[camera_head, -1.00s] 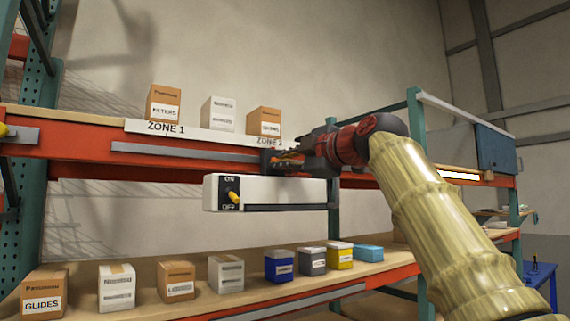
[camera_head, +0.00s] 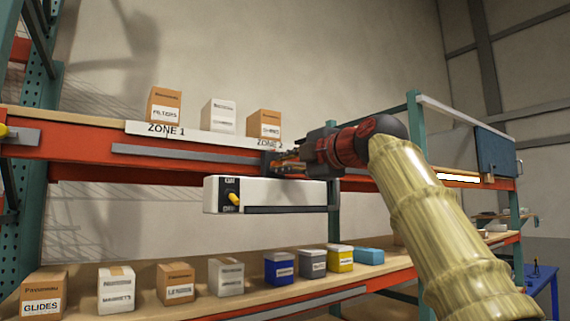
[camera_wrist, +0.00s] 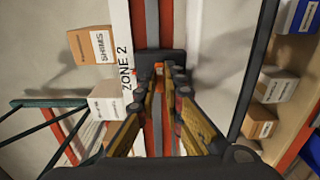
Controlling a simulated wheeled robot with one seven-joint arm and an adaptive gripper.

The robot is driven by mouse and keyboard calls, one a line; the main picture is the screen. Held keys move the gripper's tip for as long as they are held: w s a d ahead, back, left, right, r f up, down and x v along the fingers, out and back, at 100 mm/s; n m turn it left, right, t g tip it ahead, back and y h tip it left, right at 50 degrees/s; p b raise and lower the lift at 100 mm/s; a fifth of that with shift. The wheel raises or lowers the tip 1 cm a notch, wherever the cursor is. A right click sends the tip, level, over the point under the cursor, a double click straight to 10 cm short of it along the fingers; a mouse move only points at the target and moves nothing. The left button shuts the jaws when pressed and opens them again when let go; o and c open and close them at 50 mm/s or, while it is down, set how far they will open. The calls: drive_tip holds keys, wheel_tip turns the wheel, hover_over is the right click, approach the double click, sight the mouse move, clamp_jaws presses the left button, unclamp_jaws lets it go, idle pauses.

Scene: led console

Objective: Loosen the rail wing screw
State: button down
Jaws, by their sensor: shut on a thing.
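My gripper (camera_head: 286,167) is at the upper shelf's rail, reaching in from the right, with its fingers closed in at a dark block (camera_head: 268,163) on the rail. The wrist view shows the fingertips (camera_wrist: 162,76) at this block (camera_wrist: 158,59), shut on the small rail wing screw, which the fingers mostly hide. I cannot see how far the screw is turned.
The grey rail (camera_head: 190,153) runs left along the orange shelf beam. Several cartons stand above it, the nearest a brown one (camera_head: 263,124). Several boxes and bins stand on the lower shelf, including a blue bin (camera_head: 279,267). A green upright (camera_head: 416,135) stands behind my arm.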

drive_tip(key=c, duration=2.4)
unclamp_jaws()
drive_tip(key=shift+r, duration=0.2)
drive_tip(key=shift+o, duration=1)
drive_tip(key=shift+w+a+f, duration=0.1)
drive_tip(key=shift+a+f, duration=0.05)
drive_tip(key=v, duration=1.2)
